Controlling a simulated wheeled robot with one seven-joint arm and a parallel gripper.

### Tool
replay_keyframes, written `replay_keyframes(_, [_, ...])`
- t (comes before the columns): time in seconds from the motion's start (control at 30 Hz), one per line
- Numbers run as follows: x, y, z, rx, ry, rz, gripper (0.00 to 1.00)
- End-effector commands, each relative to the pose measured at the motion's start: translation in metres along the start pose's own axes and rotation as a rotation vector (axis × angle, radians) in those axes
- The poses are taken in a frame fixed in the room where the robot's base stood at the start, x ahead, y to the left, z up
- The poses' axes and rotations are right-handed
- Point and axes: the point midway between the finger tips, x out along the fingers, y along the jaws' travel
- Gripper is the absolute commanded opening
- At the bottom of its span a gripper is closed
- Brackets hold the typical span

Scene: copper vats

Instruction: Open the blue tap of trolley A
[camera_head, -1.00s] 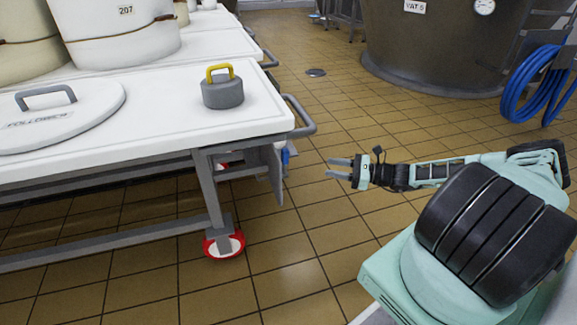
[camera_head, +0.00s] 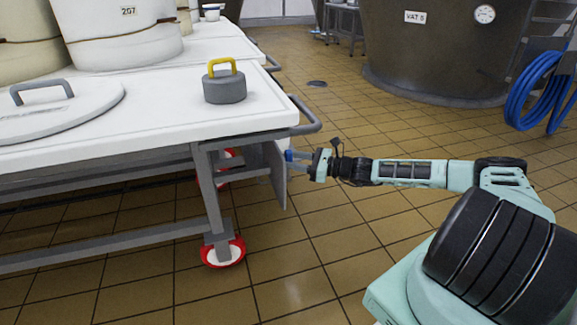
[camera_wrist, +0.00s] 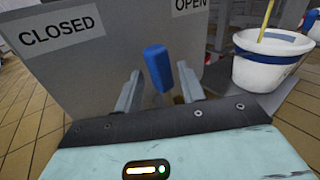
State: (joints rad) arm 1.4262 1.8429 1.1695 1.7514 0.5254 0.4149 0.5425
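The blue tap handle (camera_wrist: 159,68) stands upright in the wrist view, between the fingers of my gripper (camera_wrist: 160,90). The fingers are apart, with a gap on each side of the handle. A grey panel (camera_wrist: 100,65) behind it carries a CLOSED label (camera_wrist: 60,30) at left and an OPEN label (camera_wrist: 188,5) at right. The handle lies between the two labels. In the head view my gripper (camera_head: 298,160) is at the trolley's end, just below the tabletop edge, with a bit of the blue handle (camera_head: 289,155) showing at its fingertips. The tap's base is hidden.
The white trolley top (camera_head: 170,115) bears a grey weight with a yellow handle (camera_head: 224,86) and a grey-handled lid (camera_head: 60,110). A push bar (camera_head: 312,118) juts out above my gripper. A white and blue bucket (camera_wrist: 265,62) stands right of the panel.

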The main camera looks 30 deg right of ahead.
Motion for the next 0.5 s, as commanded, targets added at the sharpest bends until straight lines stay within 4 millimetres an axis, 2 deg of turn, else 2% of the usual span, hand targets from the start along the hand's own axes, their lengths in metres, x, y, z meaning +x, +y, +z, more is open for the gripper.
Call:
replay_keyframes(0.1, [0.015,0.0,-0.003,-0.001,-0.001,0.001,0.4])
replay_keyframes(0.2, [0.022,0.0,-0.002,-0.001,0.001,0.0,0.4])
replay_keyframes(0.5, [0.025,-0.001,0.0,0.0,0.001,-0.001,0.4])
